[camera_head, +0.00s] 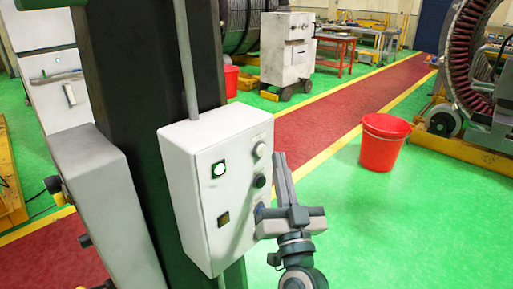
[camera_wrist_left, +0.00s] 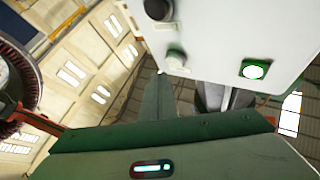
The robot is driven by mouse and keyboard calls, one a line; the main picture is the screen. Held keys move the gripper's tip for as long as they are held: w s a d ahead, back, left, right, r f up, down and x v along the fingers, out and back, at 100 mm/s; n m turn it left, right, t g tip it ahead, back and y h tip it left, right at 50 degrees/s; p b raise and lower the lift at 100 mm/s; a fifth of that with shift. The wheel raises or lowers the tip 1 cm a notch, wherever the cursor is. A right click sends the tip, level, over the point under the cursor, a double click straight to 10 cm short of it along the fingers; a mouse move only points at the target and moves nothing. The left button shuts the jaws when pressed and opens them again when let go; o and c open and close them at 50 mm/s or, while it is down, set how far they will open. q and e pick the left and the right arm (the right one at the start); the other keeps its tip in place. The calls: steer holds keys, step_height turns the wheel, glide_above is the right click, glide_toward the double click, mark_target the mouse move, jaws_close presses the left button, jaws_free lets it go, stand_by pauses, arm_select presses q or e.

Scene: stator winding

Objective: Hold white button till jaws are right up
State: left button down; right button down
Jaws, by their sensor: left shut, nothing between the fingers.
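A light grey control box (camera_head: 195,200) is fixed to a dark column. On its front are a white round button (camera_head: 261,149) at the upper right, a lit green button (camera_head: 219,169) and a black knob (camera_head: 260,181). My left gripper (camera_head: 280,160) is shut and empty, pointing up beside the box's right edge. Its tip is just right of the white button; I cannot tell whether it touches. In the left wrist view, the shut fingers (camera_wrist_left: 159,82) end close to the pale button (camera_wrist_left: 176,58). The jaws and my right gripper are not seen.
A red bucket (camera_head: 384,141) stands on the green floor to the right. A large ring-shaped stator (camera_head: 466,60) is at the far right. The floor between is clear.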

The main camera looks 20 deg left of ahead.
arm_select(q)
steer(key=shift+a+r, duration=0.2)
steer(key=shift+a, duration=0.25)
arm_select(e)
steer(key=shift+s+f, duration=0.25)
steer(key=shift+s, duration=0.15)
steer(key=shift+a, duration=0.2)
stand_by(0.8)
arm_select(q)
steer(key=shift+a+b, duration=0.15)
steer(key=shift+b, duration=0.15)
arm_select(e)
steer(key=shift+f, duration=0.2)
arm_select(q)
steer(key=shift+w+a, duration=0.15)
steer(key=shift+a, duration=0.1)
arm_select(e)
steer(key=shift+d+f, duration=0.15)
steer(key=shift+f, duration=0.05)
